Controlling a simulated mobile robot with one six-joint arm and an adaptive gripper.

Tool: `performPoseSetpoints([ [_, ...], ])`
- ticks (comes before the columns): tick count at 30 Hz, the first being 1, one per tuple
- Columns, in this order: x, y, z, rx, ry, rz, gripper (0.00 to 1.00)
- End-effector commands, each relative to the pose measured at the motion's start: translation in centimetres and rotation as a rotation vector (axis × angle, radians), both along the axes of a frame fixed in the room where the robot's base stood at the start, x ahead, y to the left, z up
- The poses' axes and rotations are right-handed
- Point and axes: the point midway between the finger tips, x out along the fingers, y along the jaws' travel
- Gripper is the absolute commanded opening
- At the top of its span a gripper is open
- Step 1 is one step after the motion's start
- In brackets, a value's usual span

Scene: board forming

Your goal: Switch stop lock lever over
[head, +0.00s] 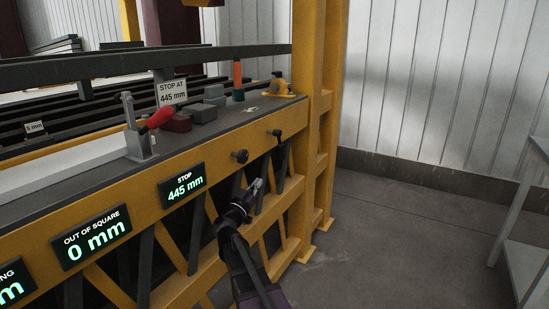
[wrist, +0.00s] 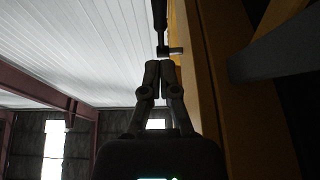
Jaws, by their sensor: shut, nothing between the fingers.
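A small black lever (head: 277,134) sits on the front face of the yellow beam, near its right end; I take it to be the stop lock lever. In the wrist view a dark rod with a pivot stub (wrist: 161,30) shows just beyond my fingertips, likely this lever. My gripper (head: 258,184) is below and left of the lever in the head view, in front of the yellow frame. In the wrist view my gripper (wrist: 159,66) has its fingertips together with nothing between them. I cannot tell whether the tips touch the rod.
A round black knob (head: 241,156) sits left of the lever. The stop display (head: 183,187) reads 445 mm, and another display (head: 92,239) reads out of square 0 mm. A red-handled clamp (head: 140,142) stands on the bench top. Open floor (head: 400,235) lies right.

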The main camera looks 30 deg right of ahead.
Motion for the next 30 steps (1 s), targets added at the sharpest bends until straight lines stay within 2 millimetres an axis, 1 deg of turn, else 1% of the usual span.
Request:
performPoseSetpoints([
  [11, 0.1, -0.2, 0.1, 0.000, 0.000, 0.000, 0.00],
  [17, 0.7, -1.1, 0.6, 0.000, 0.000, 0.000, 0.00],
  [23, 1.9, -3.0, 1.5, -0.001, -0.001, -0.001, 0.00],
  [30, 3.7, -6.0, 2.8, -0.001, -0.001, -0.001, 0.00],
])
